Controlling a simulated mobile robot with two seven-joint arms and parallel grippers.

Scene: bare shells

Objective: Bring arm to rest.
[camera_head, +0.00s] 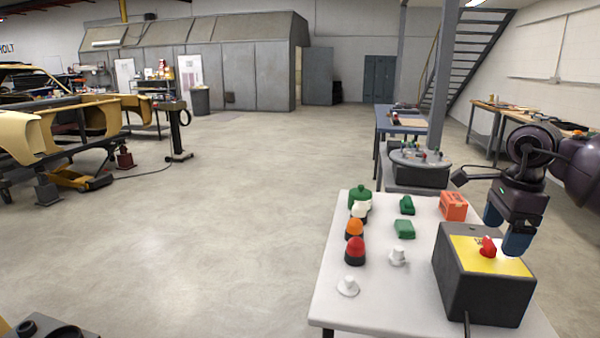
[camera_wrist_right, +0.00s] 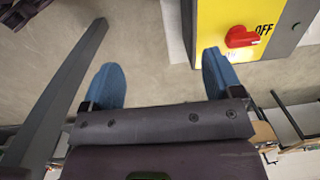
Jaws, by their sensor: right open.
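My right gripper (camera_head: 506,230) is open and empty, with its blue fingers pointing down near the back right of a dark box (camera_head: 478,285). The box has a yellow top (camera_head: 510,266) and a red knob (camera_head: 487,247). In the head view one finger overlaps the box's back edge; I cannot tell whether they touch. In the right wrist view the open gripper (camera_wrist_right: 162,62) has nothing between its fingers, and the red knob (camera_wrist_right: 241,37) beside the word OFF lies right of them, apart. My left gripper is not in view.
The box stands on a white table (camera_head: 375,300) with a red lamp (camera_head: 355,250), an orange lamp (camera_head: 354,229), green parts (camera_head: 404,229) and an orange block (camera_head: 453,206). A grey post (camera_head: 441,85) and workbenches stand behind. Open floor (camera_head: 200,230) lies left.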

